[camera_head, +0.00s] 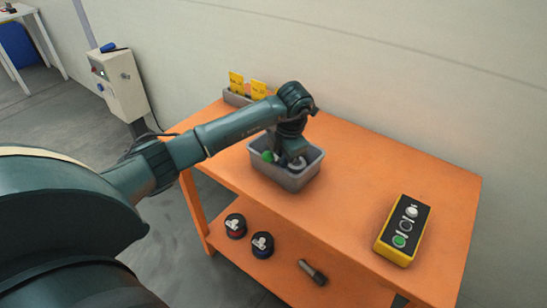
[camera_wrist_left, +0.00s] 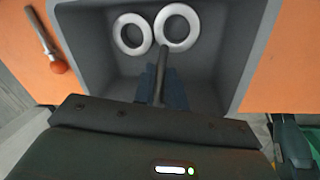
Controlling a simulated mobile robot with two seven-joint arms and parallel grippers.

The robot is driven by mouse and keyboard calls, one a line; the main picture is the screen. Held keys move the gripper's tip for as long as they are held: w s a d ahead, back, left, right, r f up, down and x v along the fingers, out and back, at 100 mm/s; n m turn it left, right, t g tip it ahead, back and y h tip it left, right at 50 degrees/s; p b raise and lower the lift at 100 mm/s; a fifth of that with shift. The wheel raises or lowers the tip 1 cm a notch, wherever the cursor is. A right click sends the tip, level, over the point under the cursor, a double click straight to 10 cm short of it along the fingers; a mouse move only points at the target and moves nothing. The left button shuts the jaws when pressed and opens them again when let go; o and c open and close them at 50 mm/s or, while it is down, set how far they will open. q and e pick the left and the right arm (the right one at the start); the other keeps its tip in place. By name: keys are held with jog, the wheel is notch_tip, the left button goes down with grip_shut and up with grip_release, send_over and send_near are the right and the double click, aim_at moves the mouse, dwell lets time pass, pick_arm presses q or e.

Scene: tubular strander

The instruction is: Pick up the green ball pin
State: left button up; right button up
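A grey bin (camera_head: 284,177) stands on the orange table. A green ball (camera_head: 268,156) shows inside it near its left side, just left of my left gripper (camera_head: 289,153), which reaches down into the bin. In the left wrist view, a dark shaft (camera_wrist_left: 161,75) lies between the close-set fingers of my left gripper (camera_wrist_left: 161,88), which look shut on it. The ball end is hidden there by the gripper body. Two pale metal rings (camera_wrist_left: 177,27) lie in the bin (camera_wrist_left: 85,50) beyond the fingertips. My right gripper is not in view.
A yellow button box (camera_head: 394,250) stands at the table's right. Yellow cards (camera_head: 258,90) stand in a holder behind the bin. A pin with an orange-red ball (camera_wrist_left: 58,66) lies outside the bin. The lower shelf holds two round dark items (camera_head: 235,226) and a dark cylinder (camera_head: 312,272).

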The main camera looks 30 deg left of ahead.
pick_arm(q)
grip_shut()
